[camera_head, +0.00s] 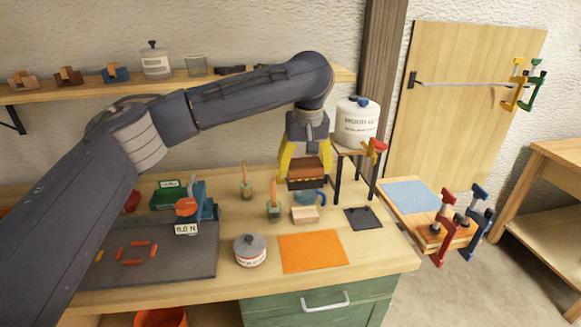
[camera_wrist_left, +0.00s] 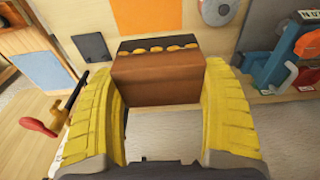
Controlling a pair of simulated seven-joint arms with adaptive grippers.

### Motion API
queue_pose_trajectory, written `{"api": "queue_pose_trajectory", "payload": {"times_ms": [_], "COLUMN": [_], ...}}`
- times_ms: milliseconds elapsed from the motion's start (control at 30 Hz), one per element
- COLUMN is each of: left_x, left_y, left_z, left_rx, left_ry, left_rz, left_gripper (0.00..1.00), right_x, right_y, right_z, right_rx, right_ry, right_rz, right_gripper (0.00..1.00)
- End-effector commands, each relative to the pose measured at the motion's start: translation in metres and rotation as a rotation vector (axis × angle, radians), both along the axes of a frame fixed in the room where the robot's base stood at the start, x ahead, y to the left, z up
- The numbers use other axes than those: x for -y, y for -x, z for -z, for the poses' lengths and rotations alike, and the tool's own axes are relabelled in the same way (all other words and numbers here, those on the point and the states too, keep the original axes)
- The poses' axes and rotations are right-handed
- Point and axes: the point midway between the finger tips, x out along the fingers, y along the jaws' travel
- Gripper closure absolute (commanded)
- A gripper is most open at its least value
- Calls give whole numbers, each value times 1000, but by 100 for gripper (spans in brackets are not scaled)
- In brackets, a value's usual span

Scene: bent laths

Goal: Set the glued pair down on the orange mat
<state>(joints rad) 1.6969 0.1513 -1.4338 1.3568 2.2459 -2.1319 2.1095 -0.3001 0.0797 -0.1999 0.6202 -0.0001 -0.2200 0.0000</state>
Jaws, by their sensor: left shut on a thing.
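My left gripper (camera_head: 304,176) has yellow fingers and is shut on a brown block-shaped glued pair (camera_head: 308,173). It holds the pair above the table, behind the orange mat (camera_head: 312,252). In the left wrist view the brown pair (camera_wrist_left: 158,78) sits between both yellow fingers (camera_wrist_left: 160,100), with a dark edge and several orange-yellow blobs along its far side. The orange mat also shows at the top of the left wrist view (camera_wrist_left: 148,15), apart from the pair. The mat is bare where it shows. My right gripper is not in view.
A pale wood block (camera_head: 305,214), glue pots with brushes (camera_head: 274,208) and a dark plate (camera_head: 363,218) lie behind the mat. A lidded white tin (camera_head: 250,252) stands left of it. A small stand (camera_head: 352,155) bearing a large white pot (camera_head: 357,122) rises close right of the gripper.

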Motion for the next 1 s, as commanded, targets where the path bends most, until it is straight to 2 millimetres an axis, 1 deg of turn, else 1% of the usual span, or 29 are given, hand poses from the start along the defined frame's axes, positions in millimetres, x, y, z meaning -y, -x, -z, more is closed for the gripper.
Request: {"api": "queue_pose_trajectory", "payload": {"times_ms": [33,267,1000], "left_x": [7,34,33], "left_y": [0,-2,-2], "left_z": [1,0,87], "left_rx": [-1,0,-1], "left_ry": [0,1,-1], "left_rz": [2,3,0], "left_gripper": [48,48,48], "right_x": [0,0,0], "right_y": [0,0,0], "right_z": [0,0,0], "right_rx": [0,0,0], "right_ry": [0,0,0], "right_rz": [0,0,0], "right_gripper": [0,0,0]}}
